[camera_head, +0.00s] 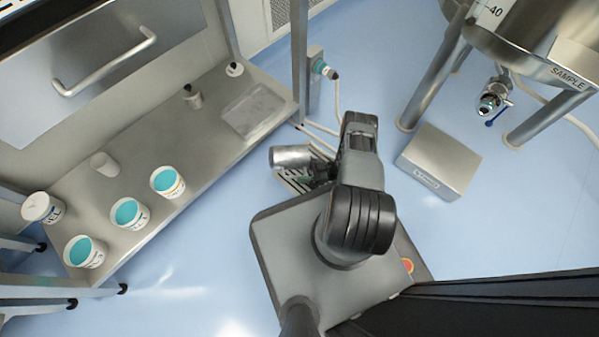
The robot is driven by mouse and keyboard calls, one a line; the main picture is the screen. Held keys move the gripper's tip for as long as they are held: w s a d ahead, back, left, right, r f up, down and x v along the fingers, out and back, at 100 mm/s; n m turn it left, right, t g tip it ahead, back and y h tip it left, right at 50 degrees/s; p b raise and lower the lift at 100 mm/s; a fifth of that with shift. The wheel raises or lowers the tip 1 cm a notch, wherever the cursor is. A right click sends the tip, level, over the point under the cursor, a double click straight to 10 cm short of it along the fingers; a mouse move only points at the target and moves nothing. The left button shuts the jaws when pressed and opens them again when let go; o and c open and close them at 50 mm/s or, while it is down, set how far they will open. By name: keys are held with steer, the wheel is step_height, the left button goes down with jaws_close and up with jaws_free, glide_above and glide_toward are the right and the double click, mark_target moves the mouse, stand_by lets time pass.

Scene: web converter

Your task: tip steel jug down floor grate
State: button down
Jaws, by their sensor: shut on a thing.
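The steel jug (291,156) is a shiny metal cylinder, left of my arm. It looks tilted well over, lying nearly sideways above the floor grate. My gripper (322,172) is shut on the jug at its right side; the arm links partly hide the fingers. The floor grate (295,183) is a slatted metal piece in the blue floor, partly covered by the jug and my arm. The jug's inside and any liquid cannot be seen.
A steel bench (215,150) at left carries several tubs of teal liquid (129,212), a clear tray (254,112) and small cups. A steel box (438,161) stands right of my arm. A large legged tank (520,40) with a valve (492,102) stands upper right. Hoses cross the floor.

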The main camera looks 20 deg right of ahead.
steer(key=shift+d+r+y, duration=0.1)
steer(key=shift+d+y, duration=0.2)
steer(key=shift+y, duration=0.2)
